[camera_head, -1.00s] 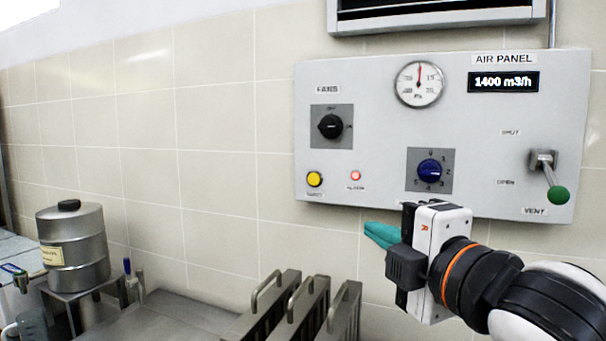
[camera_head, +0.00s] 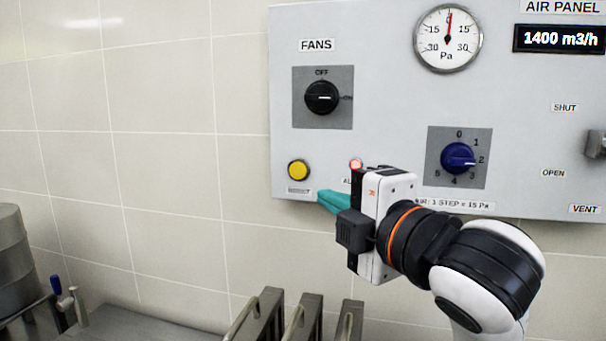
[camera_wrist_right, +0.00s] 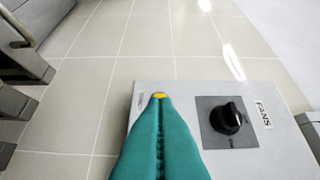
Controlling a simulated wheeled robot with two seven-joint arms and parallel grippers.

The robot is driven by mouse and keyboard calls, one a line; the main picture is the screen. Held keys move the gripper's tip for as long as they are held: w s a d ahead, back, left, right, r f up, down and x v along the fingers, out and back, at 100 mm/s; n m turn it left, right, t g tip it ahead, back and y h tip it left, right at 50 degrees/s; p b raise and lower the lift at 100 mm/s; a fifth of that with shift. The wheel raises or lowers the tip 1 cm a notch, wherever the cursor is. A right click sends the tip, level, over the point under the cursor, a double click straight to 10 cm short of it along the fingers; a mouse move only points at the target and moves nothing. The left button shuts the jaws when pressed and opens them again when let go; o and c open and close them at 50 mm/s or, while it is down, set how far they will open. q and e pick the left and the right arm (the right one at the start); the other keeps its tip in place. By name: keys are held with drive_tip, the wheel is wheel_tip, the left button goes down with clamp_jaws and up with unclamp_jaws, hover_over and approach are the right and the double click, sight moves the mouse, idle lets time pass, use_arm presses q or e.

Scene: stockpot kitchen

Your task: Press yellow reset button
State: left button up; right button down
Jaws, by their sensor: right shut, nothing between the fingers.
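The yellow reset button (camera_head: 298,170) is at the lower left of the grey air panel (camera_head: 400,110), above a small label. My right gripper (camera_head: 322,200) is shut and empty, its teal fingers pointing left, just below and right of the button in the head view. In the right wrist view, the yellow button (camera_wrist_right: 159,95) shows just beyond the closed teal fingertips (camera_wrist_right: 158,100), which partly cover it. I cannot tell whether the tips touch it. My left gripper is not in view.
A black fans knob (camera_head: 321,97) is above the button. A lit red alarm lamp (camera_head: 356,164) is close above my right gripper. A blue dial (camera_head: 458,158) and a gauge (camera_head: 448,38) are further right. Metal handles (camera_head: 268,318) stand below. The tiled wall left of the panel is clear.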

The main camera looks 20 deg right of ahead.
drive_tip(key=w+p, duration=0.3)
drive_tip(key=p, duration=0.9)
approach(291, 171)
drive_tip(key=w+a, duration=0.2)
drive_tip(key=w, duration=0.3)
drive_tip(key=shift+w+d, duration=0.25)
drive_tip(key=shift+d, duration=0.35)
drive_tip(key=shift+w+a, duration=0.1)
